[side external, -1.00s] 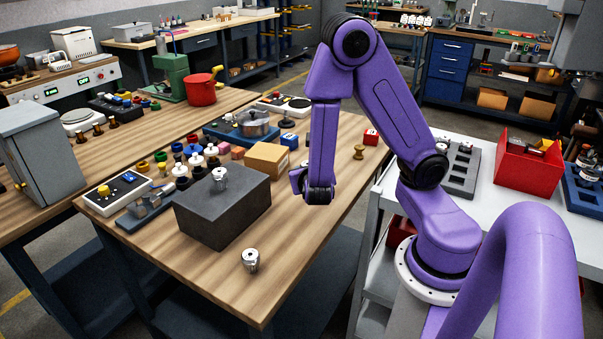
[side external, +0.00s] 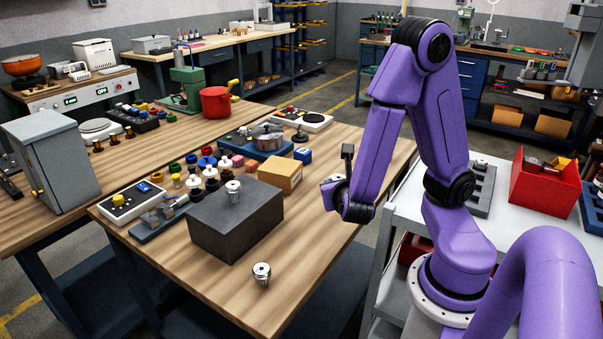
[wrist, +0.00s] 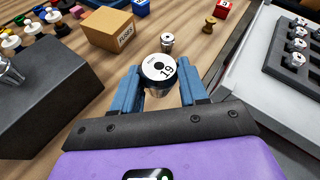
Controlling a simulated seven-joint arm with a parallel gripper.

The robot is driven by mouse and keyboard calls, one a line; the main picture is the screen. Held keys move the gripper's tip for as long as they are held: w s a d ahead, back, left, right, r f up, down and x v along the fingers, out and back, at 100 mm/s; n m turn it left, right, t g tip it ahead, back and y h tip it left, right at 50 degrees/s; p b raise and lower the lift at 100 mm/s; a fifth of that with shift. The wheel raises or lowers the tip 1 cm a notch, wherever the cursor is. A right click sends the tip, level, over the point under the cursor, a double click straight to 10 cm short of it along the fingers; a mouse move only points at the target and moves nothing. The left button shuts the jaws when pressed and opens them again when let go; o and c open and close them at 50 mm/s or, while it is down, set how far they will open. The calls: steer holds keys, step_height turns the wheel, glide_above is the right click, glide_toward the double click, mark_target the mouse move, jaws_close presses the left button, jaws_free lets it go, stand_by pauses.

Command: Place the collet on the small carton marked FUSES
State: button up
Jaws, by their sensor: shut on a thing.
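My gripper (wrist: 160,82) is shut on a silver collet (wrist: 158,72) with a white top face marked 19. The collet sits upright between the blue fingers. In the side view my arm hides the fingers. The small tan carton marked FUSES (wrist: 105,30) stands on the wooden table, ahead and left of my gripper in the wrist view. In the side view the carton (side external: 270,173) is beside the dark block, and its top is bare. Another collet (wrist: 167,42) stands on the table beyond the held one.
A dark block (side external: 228,228) with a collet (side external: 233,190) on top stands left of the carton. Another collet (side external: 262,274) stands near the table's front edge. A collet rack (wrist: 300,45) is at right.

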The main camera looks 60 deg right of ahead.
steer(key=w+d+r+n+t, duration=0.1)
steer(key=w+d+r, duration=0.3)
steer(key=w, duration=0.3)
steer(key=w+d+r, duration=0.3)
steer(key=w, duration=0.3)
glide_above(281, 167)
steer(key=shift+y, duration=0.4)
steer(key=f, duration=0.9)
steer(key=shift+s+a+f, duration=0.15)
steer(key=shift+s+a, duration=0.1)
steer(key=shift+s, duration=0.05)
steer(key=shift+w+d+f, duration=0.1)
steer(key=shift+w+f, duration=0.05)
steer(key=shift+f, duration=0.05)
steer(key=shift+w+f, duration=0.1)
steer(key=shift+f, duration=1.55)
steer(key=shift+f, duration=0.15)
steer(key=o, duration=1.1)
steer(key=shift+o, duration=0.2)
